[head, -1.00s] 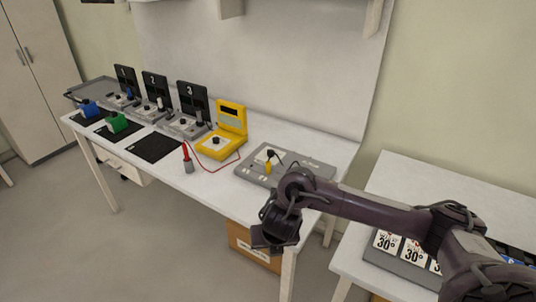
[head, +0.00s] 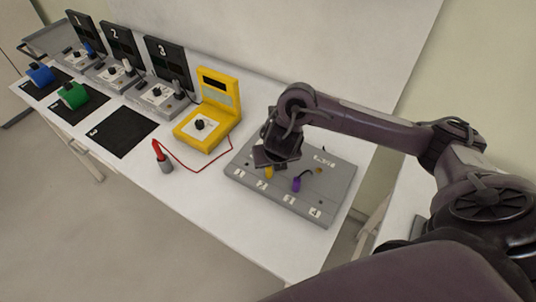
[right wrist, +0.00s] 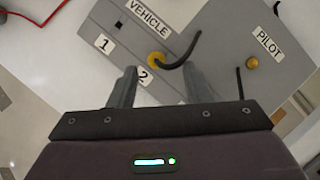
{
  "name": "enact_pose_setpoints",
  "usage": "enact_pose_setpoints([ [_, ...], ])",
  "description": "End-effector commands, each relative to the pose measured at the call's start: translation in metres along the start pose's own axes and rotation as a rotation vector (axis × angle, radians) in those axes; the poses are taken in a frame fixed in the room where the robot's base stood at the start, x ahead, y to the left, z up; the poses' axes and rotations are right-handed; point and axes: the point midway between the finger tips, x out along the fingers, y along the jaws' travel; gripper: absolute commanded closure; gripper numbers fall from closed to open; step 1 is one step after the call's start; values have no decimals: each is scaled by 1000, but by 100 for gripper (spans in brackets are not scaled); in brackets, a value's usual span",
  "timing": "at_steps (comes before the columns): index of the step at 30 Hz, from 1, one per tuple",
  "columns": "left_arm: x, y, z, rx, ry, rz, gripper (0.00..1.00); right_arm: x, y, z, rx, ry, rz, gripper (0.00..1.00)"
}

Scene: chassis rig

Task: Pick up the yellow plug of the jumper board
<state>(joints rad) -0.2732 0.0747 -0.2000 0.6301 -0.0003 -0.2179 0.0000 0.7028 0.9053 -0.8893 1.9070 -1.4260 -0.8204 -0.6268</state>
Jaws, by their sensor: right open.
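The grey jumper board (head: 333,207) lies on the white table, with numbered labels along its front edge. The yellow plug (head: 269,173) shows just below my right gripper (head: 276,160) in the head view. In the right wrist view the yellow plug (right wrist: 157,59) sits by the label 2, with a black cable curving from it. The fingers of my right gripper (right wrist: 154,88) are open, one on each side of the plug's line, and apart from it. A purple plug (head: 297,184) stands on the board to the right. My left gripper is not in view.
A yellow meter (head: 207,122) with a red lead stands left of the board, and a red probe (head: 157,152) stands in a grey holder. Numbered black stands and a blue and a green block are farther left. The white table front (head: 200,205) is clear.

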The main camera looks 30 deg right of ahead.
Motion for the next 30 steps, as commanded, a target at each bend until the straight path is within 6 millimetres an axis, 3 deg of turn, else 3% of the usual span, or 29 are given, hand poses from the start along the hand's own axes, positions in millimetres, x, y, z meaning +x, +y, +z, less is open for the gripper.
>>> enact_pose_setpoints([
  [4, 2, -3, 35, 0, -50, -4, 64, 17, 0, -2, 0, 3, -2, 55],
  [9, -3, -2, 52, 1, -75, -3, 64, 34, 2, -1, 3, 4, -4, 55],
  [15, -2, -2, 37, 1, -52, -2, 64, 63, 5, 0, 2, 3, -3, 55],
  [20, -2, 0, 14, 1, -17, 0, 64, 70, 5, 0, 0, 1, -3, 55],
  [24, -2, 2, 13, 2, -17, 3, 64, 70, 5, 0, 0, 1, -2, 55],
  [30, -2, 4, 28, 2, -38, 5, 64, 69, 5, 0, 0, 1, -2, 79],
])
